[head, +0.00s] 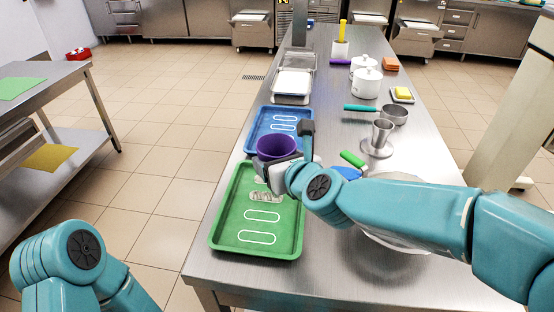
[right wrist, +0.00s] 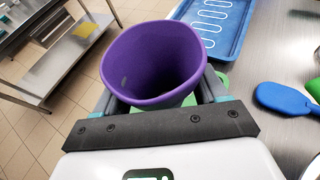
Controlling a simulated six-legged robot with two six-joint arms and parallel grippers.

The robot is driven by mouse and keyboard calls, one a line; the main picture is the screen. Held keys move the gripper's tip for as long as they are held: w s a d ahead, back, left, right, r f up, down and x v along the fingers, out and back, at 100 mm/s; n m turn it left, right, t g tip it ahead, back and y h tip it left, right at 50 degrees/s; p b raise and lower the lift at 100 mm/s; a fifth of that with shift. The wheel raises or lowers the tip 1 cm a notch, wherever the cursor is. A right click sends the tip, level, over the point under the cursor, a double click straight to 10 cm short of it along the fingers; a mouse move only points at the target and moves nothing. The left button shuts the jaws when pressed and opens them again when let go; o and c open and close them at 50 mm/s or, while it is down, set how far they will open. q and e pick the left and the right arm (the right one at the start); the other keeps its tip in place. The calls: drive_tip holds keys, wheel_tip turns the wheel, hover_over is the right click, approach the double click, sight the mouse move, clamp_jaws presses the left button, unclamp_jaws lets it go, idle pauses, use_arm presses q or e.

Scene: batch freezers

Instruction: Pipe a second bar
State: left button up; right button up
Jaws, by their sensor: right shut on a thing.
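My right gripper (head: 282,164) is shut on a purple cup-shaped vessel (head: 275,146) and holds it over the far end of the green tray (head: 213,236). In the right wrist view the vessel (right wrist: 152,62) sits between the two fingers, its wide mouth facing the camera; I see no contents. The green tray has white oval outlines. The two nearer ones look empty; a greyish, uneven bar (head: 265,197) lies on the one beyond them. The tray's far end is partly hidden by the gripper. My left arm shows at the lower left, but its gripper is out of view.
A blue tray (head: 251,134) with white outlines lies beyond the green one. A blue paddle-shaped tool (right wrist: 285,98) lies to the right. A metal cup on a base (head: 380,140), a bowl (head: 394,114) and white lidded pots (head: 366,84) stand farther right and back.

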sight(274, 141)
wheel_tip(274, 141, up, 5)
drive_tip(key=p, duration=0.4)
drive_tip(key=shift+f, duration=0.2)
idle(0.3)
